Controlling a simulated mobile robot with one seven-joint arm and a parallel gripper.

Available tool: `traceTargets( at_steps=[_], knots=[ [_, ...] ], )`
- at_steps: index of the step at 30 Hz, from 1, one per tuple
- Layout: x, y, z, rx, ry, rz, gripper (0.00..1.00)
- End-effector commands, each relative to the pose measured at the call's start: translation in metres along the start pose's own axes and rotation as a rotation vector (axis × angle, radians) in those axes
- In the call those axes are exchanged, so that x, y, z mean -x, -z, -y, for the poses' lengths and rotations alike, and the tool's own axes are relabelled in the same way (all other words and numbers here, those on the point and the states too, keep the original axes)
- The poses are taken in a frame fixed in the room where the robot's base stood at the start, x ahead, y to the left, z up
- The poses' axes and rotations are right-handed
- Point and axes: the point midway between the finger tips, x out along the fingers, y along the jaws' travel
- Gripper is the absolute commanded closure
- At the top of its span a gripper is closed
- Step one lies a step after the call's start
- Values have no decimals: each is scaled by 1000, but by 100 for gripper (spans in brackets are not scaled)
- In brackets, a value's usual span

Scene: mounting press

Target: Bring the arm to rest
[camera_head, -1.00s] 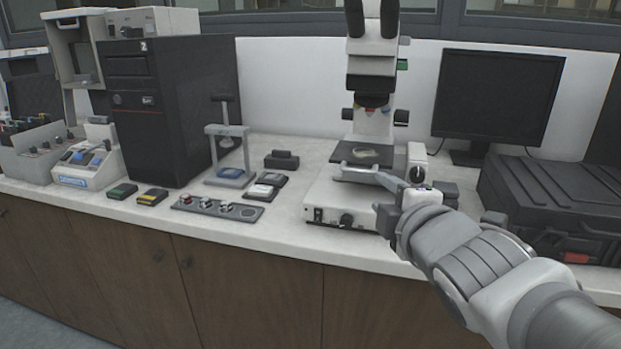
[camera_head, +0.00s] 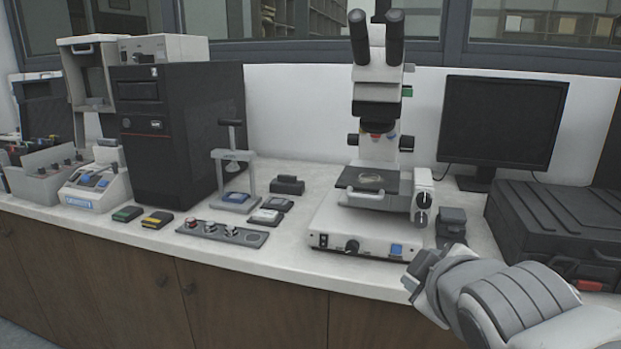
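My gripper (camera_head: 422,270) is at the lower right, drawn in close to the bench's front edge, right of the microscope's base. Its fingers are small and partly turned away, so I cannot tell whether they are open or shut. My arm comes in from the lower right corner. The microscope (camera_head: 366,226) stands upright on the bench, and its stage with a dark plate (camera_head: 350,179) is clear of my gripper.
A monitor (camera_head: 500,120) and a black case (camera_head: 560,225) stand at the right, the case close behind my arm. A black tower (camera_head: 165,130) stands at the left. A strip with several knobs (camera_head: 222,233) lies near the front edge of the white bench (camera_head: 290,250).

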Motion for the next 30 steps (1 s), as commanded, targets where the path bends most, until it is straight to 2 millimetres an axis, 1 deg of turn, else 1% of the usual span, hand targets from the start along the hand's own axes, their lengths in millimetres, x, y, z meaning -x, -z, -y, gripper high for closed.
traceTargets(
  at_steps=[1, 4, 7, 11, 12, 13, 17, 30],
  knots=[
    [4, -11, 10, -128, 46, 60, 55],
    [15, -30, 35, -384, 140, 186, 55],
    [30, -42, 63, -613, 225, 312, 55],
    [55, -50, 98, -878, 324, 483, 55],
    [66, -39, 83, -879, 324, 484, 55],
    [69, -35, 76, -875, 322, 481, 55],
    [85, -20, 54, -871, 321, 479, 55],
    [142, 38, -28, -867, 320, 478, 55]
  ],
)
